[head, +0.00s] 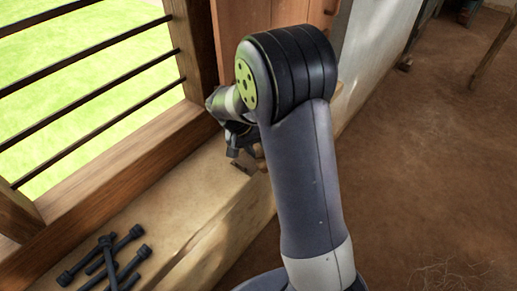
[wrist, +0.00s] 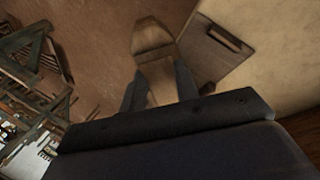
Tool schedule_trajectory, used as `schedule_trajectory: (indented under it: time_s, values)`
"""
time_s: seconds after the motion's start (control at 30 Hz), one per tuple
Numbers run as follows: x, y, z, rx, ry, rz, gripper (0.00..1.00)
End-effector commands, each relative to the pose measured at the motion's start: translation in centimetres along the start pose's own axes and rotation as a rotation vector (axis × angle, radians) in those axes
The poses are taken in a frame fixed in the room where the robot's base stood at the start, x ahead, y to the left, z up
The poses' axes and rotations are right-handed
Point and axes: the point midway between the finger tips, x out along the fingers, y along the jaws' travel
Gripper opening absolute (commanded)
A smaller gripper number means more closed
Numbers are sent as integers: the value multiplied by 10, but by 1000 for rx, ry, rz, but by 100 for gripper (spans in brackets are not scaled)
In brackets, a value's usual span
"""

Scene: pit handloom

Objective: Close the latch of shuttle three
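My gripper (head: 245,149) is over the window sill at the end of my outstretched arm. In the wrist view, a tapered brown wooden piece (wrist: 154,50) sits between its two dark fingers, which appear to press on its sides. The piece looks like a shuttle, but I see no number on it and cannot make out a latch. In the head view, my gripper and arm hide most of it. A flat brown wooden board (wrist: 207,52) with a dark slot near one edge lies beside it on the sill; it shows in the head view as a small dark patch (head: 243,167).
The pale sill (head: 190,210) runs below a barred window (head: 95,85). Several dark bolt-like rods (head: 106,256) lie at its near end. A wooden shutter (head: 262,18) stands behind my arm. The earth floor (head: 430,150) at right is mostly clear. Wooden frames (wrist: 35,60) show beyond.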

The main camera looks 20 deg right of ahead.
Motion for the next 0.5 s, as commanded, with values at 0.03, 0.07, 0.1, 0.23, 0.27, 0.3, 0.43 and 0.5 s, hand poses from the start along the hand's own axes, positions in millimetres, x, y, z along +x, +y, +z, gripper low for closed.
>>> schedule_trajectory:
  time_s: [0.03, 0.07, 0.1, 0.23, 0.27, 0.3, 0.43, 0.5]
  values:
    - [0, 0, 0, 0, 0, 0, 29]
    - [0, 0, 0, 0, 0, 0, 29]
    - [0, 0, 0, 0, 0, 0, 29]
    - [-3, 0, 0, 0, 1, 0, 29]
    - [-5, 0, 0, 0, 1, -1, 29]
    - [-9, 0, 0, -1, 2, 0, 29]
    - [-31, 0, -1, 0, 4, -3, 29]
    - [-46, 0, -1, -1, 5, -2, 29]
